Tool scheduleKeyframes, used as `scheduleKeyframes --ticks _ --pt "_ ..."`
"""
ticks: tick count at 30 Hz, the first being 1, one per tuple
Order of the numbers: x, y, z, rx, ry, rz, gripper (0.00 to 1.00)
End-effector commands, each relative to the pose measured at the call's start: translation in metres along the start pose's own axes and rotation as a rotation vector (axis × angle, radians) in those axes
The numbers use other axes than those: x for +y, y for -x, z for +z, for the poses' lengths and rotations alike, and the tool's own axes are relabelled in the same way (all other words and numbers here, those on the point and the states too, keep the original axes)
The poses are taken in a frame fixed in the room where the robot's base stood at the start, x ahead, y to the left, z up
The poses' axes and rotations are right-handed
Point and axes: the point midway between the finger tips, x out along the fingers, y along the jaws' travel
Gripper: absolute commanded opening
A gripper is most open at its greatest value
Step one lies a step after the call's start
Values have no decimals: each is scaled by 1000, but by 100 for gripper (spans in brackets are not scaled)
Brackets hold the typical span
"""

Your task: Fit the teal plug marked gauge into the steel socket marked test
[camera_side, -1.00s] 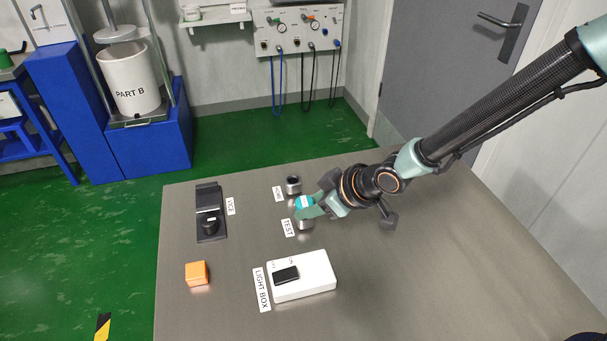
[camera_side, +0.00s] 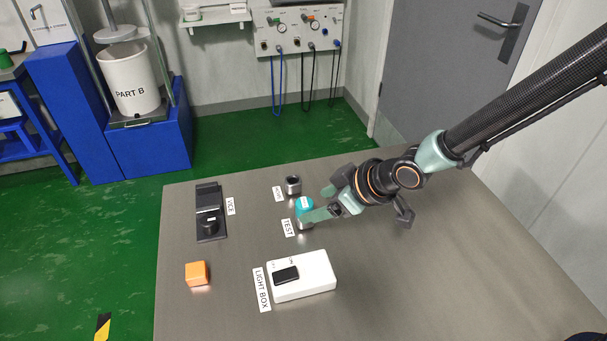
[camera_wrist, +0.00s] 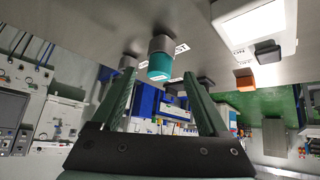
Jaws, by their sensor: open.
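The teal plug (camera_side: 304,203) sits upright on top of the steel socket (camera_side: 306,225) beside the TEST label (camera_side: 288,228). My gripper (camera_side: 317,202) is open, its fingers spread and drawn back to the right of the plug. In the side view the near finger partly covers the plug's lower part and the socket. In the wrist view the teal plug (camera_wrist: 160,68) shows between the finger lines, in line with the steel socket (camera_wrist: 162,43). How deep the plug is seated is hard to tell. The plug's small white label is too small to read.
A second steel socket (camera_side: 293,185) stands just behind. A black vice (camera_side: 209,200) lies to the left, an orange cube (camera_side: 196,272) at the front left. A white light box (camera_side: 315,277) with a black switch lies in front.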

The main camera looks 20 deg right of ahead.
Motion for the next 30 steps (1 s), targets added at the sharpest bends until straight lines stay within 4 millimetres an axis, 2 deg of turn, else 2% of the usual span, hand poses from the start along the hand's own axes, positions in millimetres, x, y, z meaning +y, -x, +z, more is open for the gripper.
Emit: scheduleKeyframes --ticks 9,15,21,30 --pt "0 50 -1 4 0 0 77" --pt "0 73 -1 3 0 0 77" --pt "0 84 0 1 0 0 77" --pt "0 86 0 1 0 0 77"
